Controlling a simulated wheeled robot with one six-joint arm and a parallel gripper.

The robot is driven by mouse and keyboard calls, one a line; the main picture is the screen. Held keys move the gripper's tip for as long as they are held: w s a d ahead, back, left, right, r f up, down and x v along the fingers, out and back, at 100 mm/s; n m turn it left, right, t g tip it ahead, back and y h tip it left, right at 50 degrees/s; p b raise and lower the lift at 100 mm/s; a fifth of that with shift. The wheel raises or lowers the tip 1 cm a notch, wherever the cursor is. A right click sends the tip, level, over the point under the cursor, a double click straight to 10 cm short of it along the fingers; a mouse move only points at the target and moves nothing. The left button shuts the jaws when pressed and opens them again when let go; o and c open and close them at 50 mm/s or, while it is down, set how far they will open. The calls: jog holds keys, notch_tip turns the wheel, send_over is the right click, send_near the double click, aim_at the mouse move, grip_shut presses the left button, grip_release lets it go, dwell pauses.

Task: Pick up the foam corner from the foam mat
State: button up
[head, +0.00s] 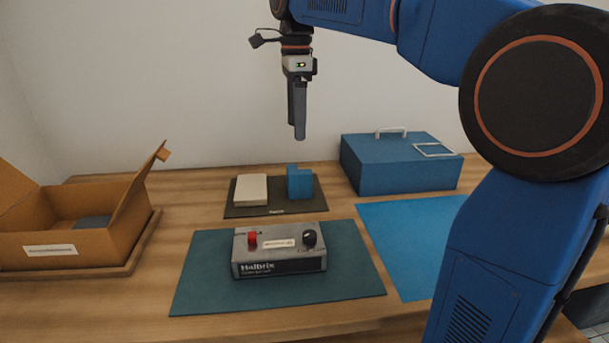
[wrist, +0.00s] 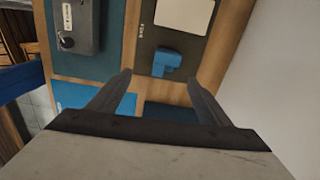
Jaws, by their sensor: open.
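The foam corner (head: 300,181) is a small blue stepped block. It stands on the right part of the dark foam mat (head: 276,209), beside a cream block (head: 250,190). My gripper (head: 299,137) is in the air above and behind the mat, pointing down, apart from everything. In the wrist view the fingers of my gripper (wrist: 158,82) are spread with nothing between them. The foam corner (wrist: 166,63) shows just beyond the fingertips, on the foam mat (wrist: 190,47).
A grey Halbrix box (head: 279,262) with a red button and black knob sits on a teal mat (head: 200,283) in front. An open cardboard box (head: 50,250) is at left. A blue case (head: 400,175) stands at right, behind a bright blue sheet (head: 408,235). A wall is behind.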

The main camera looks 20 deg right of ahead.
aim_at(296, 169)
jog(key=shift+m, duration=0.3)
jog(key=f, duration=0.4)
jog(key=w+f, duration=0.1)
jog(key=f, duration=0.6)
jog(key=shift+w+d+f, duration=0.1)
jog(key=shift+w+f, duration=0.1)
jog(key=shift+f, duration=0.15)
jog(key=shift+w+d+f, duration=0.1)
jog(key=shift+d+f, duration=0.05)
jog(key=shift+f, duration=1.2)
jog(key=shift+w+d+f, duration=0.1)
jog(key=shift+f, duration=1.25)
jog(key=c, duration=1.1)
